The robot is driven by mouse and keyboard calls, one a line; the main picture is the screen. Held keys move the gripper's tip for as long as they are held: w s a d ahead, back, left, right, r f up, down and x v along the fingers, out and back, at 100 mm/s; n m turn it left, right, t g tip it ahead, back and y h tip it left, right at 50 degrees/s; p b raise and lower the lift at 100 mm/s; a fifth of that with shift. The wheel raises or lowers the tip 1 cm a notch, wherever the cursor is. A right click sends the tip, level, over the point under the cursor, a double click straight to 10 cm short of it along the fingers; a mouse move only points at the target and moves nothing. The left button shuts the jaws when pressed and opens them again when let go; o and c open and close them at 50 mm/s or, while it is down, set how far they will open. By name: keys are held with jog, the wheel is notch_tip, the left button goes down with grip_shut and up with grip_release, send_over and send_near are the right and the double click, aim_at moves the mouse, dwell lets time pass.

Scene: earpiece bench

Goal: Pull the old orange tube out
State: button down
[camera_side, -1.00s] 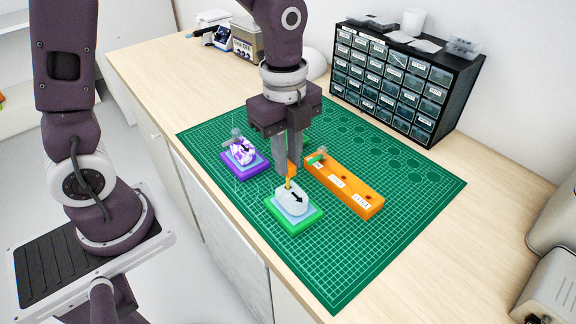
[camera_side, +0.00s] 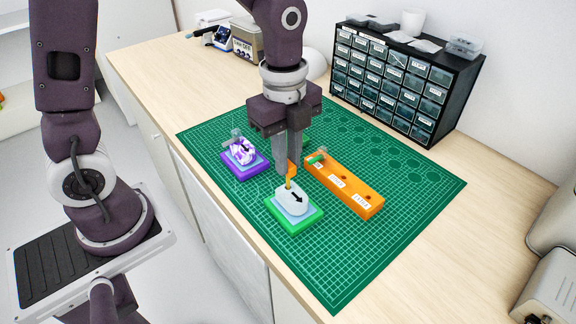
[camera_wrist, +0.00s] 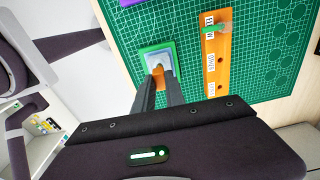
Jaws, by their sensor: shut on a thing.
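The orange tube (camera_side: 290,176) stands between my fingertips and the top of a pale earpiece (camera_side: 291,199) with a black arrow. Its lower end meets the earpiece in the side view. The earpiece sits on a green-rimmed block (camera_side: 273,207) on the mat. My gripper (camera_side: 289,168) points straight down over it and is shut on the tube. In the wrist view, the tube (camera_wrist: 158,75) shows between the fingertips (camera_wrist: 158,85), over the green block (camera_wrist: 145,50). The fingers hide part of the tube.
A purple block (camera_side: 254,168) with a clear and purple earpiece (camera_side: 242,151) stands to the left. An orange labelled rack (camera_side: 350,193) with a green piece (camera_side: 317,157) lies to the right. A drawer cabinet (camera_side: 400,80) stands behind. The mat's (camera_side: 345,270) front is clear.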

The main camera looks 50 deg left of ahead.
dwell(0.4)
jog(key=shift+r, duration=1.5)
notch_tip(320, 180, up, 6)
